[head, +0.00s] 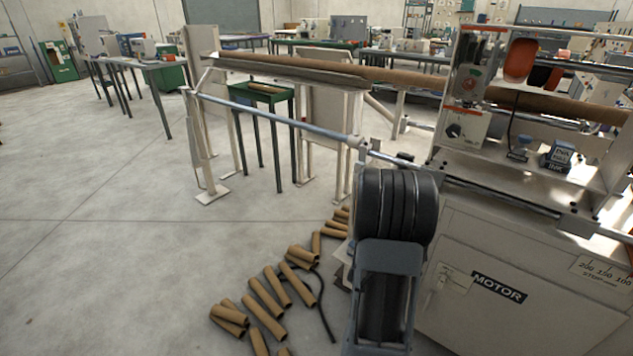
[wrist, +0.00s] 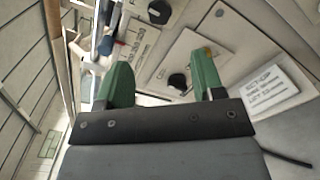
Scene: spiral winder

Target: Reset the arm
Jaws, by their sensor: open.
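My arm rises at the bottom centre of the head view, in front of the spiral winder (head: 540,270); my gripper's fingers are hidden there. In the wrist view my gripper (wrist: 160,85) shows two green fingers spread apart with nothing between them. Beyond the fingers are a pale machine panel with black knobs (wrist: 177,82) and a white label card (wrist: 270,88) with print too blurred to read fully. The fingers look apart from the panel, though the exact gap is hard to tell.
Several brown cardboard tubes (head: 267,297) lie on the floor left of my arm. A long brown tube (head: 290,68) runs along the winder's rail, above a metal bar (head: 270,120). A green table (head: 262,92) stands behind. The floor at left is clear.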

